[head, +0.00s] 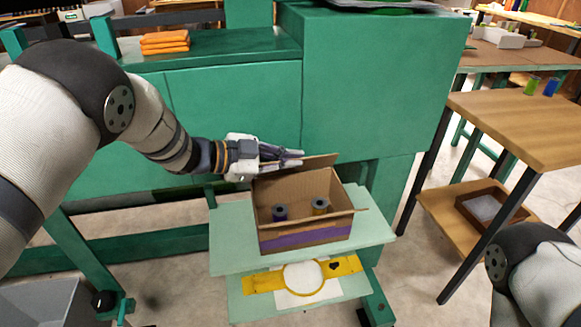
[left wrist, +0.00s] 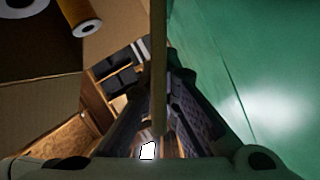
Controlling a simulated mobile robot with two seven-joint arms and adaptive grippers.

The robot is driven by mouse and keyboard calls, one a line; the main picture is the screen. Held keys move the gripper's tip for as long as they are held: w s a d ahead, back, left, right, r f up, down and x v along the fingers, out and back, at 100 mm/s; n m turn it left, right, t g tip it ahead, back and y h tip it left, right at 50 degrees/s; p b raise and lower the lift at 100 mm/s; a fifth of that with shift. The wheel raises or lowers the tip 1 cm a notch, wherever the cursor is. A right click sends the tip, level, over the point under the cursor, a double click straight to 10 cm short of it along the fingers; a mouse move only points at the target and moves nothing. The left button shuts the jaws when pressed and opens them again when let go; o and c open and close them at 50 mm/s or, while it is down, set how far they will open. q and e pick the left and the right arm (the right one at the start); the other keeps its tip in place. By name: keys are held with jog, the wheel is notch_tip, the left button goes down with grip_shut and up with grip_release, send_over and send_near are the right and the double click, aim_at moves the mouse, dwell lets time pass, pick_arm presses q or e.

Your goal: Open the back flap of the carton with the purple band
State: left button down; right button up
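The carton with the purple band (head: 305,236) stands on a pale green shelf, open at the top. A small side flap (head: 360,197) sticks out at the carton's right. My right gripper is out of view; only part of that arm shows.
A green machine body (head: 370,80) rises close behind the carton. A yellow hoop frame (head: 262,282) lies on a lower shelf. A wooden table (head: 520,125) stands at right.

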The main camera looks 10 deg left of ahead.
pick_arm(q)
jog(key=shift+w+a+r+n+g+b, duration=0.15)
jog(key=shift+w+n+g+b, duration=0.2)
jog(key=shift+n, duration=0.25)
jog(key=c, duration=1.8)
grip_release()
jog(key=shift+c, duration=0.2)
jog(key=v, duration=1.2)
